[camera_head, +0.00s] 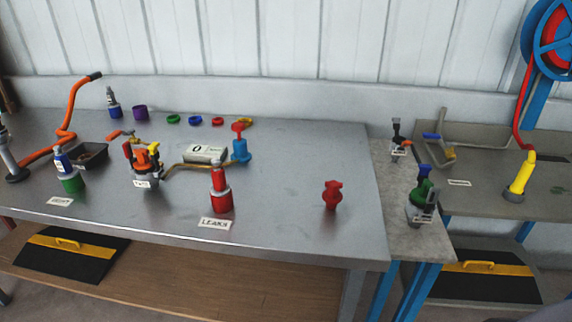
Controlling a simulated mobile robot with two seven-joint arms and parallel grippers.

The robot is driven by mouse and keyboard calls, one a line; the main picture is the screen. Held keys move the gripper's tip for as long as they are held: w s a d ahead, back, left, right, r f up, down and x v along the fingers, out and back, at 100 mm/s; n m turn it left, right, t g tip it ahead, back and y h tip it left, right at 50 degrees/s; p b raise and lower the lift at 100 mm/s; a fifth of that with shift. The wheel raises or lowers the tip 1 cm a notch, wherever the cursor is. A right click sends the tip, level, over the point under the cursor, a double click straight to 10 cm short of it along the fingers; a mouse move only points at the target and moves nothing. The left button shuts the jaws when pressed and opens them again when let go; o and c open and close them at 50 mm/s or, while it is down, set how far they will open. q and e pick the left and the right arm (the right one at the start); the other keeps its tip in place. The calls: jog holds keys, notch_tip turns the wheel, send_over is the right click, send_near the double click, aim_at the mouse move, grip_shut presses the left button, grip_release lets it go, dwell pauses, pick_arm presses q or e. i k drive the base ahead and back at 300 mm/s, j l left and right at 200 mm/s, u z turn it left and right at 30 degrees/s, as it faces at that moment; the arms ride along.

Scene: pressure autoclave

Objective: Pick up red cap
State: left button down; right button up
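A small red piece (332,195) with a knobbed top stands alone on the right part of the grey metal table; it may be the red cap. A flat red ring (217,122) lies in a row of coloured rings farther back. A red bottle-like part (221,192) with a grey collar stands behind the "LEAKS" label. I cannot tell for sure which of these is the cap. Neither of my grippers shows in this view.
The metal table (290,215) is clear around the small red piece. A blue valve with a red top (240,145), an orange hose (70,110) and a black tray (90,155) stand leftward.

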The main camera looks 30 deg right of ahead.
aim_at(331, 195)
jog(key=z, duration=1.55)
